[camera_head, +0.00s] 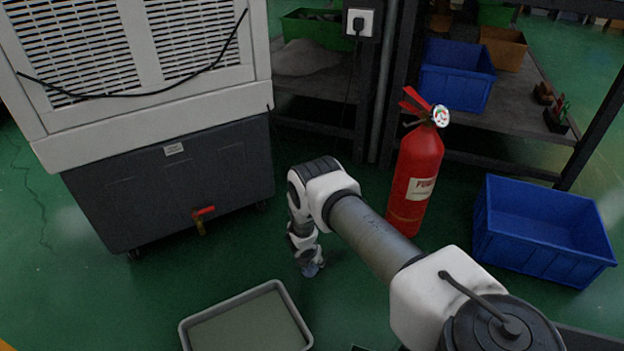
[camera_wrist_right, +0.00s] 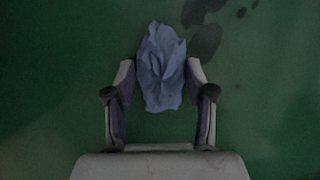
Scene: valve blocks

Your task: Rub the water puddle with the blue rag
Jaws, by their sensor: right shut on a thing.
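My right gripper (camera_head: 310,264) reaches down close to the green floor, between the grey cooler and the fire extinguisher. In the right wrist view its two fingers (camera_wrist_right: 160,78) are closed around the crumpled blue rag (camera_wrist_right: 162,58), which sticks out beyond the fingertips. In the head view the rag is a small bluish patch at the gripper's lower end, mostly hidden. Dark wet-looking spots, likely the water puddle (camera_wrist_right: 205,42), lie on the floor just beyond and right of the rag in the wrist view. I cannot make out the puddle in the head view. My left gripper is not in view.
A cooler (camera_head: 175,185) with a red-handled tap stands left. A grey tray (camera_head: 187,330) lies in front. A red fire extinguisher (camera_head: 415,180) and a blue crate (camera_head: 535,255) stand right. A shelf rack (camera_head: 370,130) is behind. Floor around the gripper is clear.

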